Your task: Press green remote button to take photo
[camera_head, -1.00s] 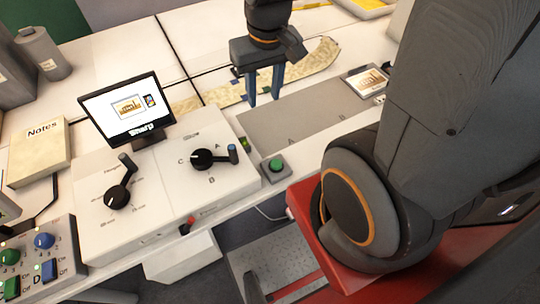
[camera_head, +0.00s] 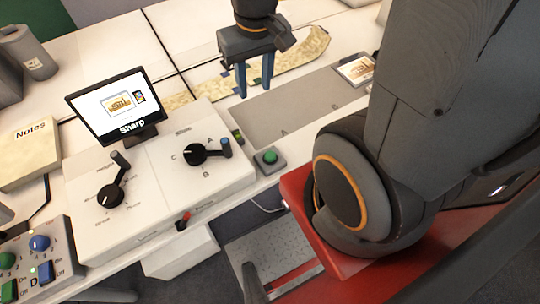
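The green remote button (camera_head: 270,157) sits on a small grey box at the front edge of the white table, just right of the white control box. My gripper (camera_head: 254,90) hangs above the table behind the button, its two blue fingers pointing down and a small gap between them. It is apart from the button and holds nothing that I can see. The monitor (camera_head: 118,107) shows a small picture and the word "Sharp".
The white control box (camera_head: 160,165) carries two black knobs with levers. A grey panel (camera_head: 290,112) lies flat behind the button. A picture card (camera_head: 357,68) lies at its right end. A Notes book (camera_head: 28,152) and a switch box (camera_head: 38,258) are at the left.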

